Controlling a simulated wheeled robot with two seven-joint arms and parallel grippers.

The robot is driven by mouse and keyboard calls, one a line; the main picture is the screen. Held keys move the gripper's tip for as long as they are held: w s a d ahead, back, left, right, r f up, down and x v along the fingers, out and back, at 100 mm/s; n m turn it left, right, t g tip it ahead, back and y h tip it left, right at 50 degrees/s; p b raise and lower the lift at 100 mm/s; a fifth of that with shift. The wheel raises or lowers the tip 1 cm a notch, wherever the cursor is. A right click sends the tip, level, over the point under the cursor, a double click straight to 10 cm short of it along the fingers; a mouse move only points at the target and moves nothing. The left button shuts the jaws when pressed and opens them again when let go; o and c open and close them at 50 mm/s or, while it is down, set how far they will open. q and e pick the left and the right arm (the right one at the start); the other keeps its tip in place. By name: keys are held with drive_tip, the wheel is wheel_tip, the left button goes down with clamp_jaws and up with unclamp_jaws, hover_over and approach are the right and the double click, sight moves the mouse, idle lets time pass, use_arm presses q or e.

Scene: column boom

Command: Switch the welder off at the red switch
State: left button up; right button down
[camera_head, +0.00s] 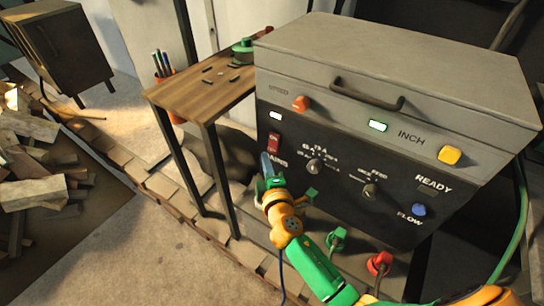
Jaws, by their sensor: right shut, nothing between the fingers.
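The welder (390,90) is a grey box with a black front panel on the right of the head view. The red switch (273,143) sits at the left edge of that panel, above partly hidden lettering. A small lit window shows above the switch. My right gripper (266,163) is shut and empty, just below the red switch at the panel's lower left. I cannot tell whether its tips touch the panel. The switch's position is too small to read. My left gripper is out of view.
A wooden side table (200,88) with small dark items stands left of the welder. Two knobs, an orange button (301,103), a yellow button (449,154) and a blue button (418,210) are on the welder. Cable plugs (379,263) are below. Planks lie at far left.

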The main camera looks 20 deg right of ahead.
sight(274, 143)
drive_tip(key=shift+w+d+f, duration=0.1)
drive_tip(key=shift+w+d, duration=0.3)
drive_tip(key=shift+d, duration=0.25)
drive_tip(key=shift+w+d+f, duration=0.1)
drive_tip(key=shift+w+d, duration=0.3)
drive_tip(key=shift+d, duration=0.2)
